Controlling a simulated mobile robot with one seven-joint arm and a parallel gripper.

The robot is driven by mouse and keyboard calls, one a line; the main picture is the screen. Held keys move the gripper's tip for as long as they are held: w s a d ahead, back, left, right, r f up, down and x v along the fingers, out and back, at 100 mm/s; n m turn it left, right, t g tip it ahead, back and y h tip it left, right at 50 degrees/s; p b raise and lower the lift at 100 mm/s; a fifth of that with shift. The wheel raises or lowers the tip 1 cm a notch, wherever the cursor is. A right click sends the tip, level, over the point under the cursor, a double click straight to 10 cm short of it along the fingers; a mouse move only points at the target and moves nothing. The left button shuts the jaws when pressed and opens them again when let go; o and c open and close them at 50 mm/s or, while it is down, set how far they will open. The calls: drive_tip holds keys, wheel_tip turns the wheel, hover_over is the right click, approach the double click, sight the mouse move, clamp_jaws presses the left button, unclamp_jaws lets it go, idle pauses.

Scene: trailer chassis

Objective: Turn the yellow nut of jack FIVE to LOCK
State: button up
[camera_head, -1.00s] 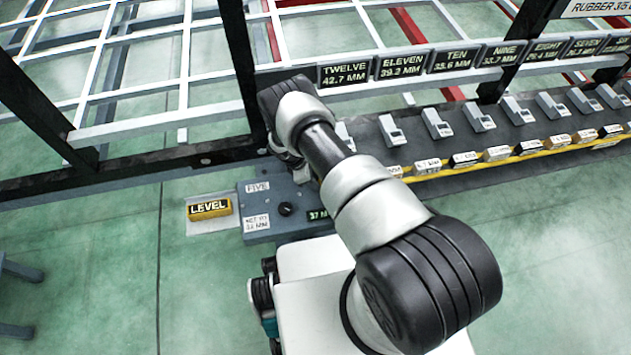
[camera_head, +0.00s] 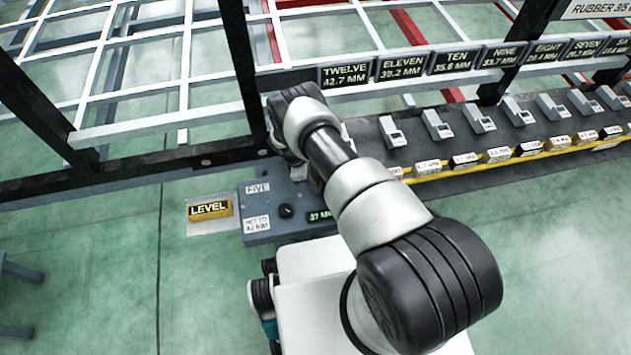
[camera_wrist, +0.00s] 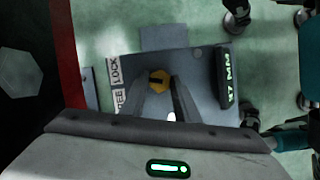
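The yellow nut (camera_wrist: 158,80) shows in the wrist view on the grey top of jack FIVE, with a dark bar across it. My gripper (camera_wrist: 161,84) has its two dark fingers apart, with their tips at the nut's two sides. I cannot tell whether they touch it. The LOCK label (camera_wrist: 115,70) is left of the nut, with a partly covered label (camera_wrist: 120,101) below it.
A grey rack with several labelled blocks (camera_head: 427,168) lies to the right. The green floor at left is mostly clear.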

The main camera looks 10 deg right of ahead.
drive_tip(key=o, duration=0.3)
drive_tip(key=shift+o, duration=0.2)
drive_tip(key=p+v, duration=0.3)
drive_tip(key=v, duration=0.9)
drive_tip(key=shift+a, duration=0.1)
drive_tip(key=s+r+n+t+p, duration=0.4)
drive_tip(key=s+r+n+p, duration=0.15)
drive_tip(key=n, duration=0.65)
drive_tip(key=shift+y, duration=0.4)
drive_tip(key=b+x, duration=0.5)
drive_tip(key=x, duration=1.2)
drive_tip(key=shift+f, duration=0.45)
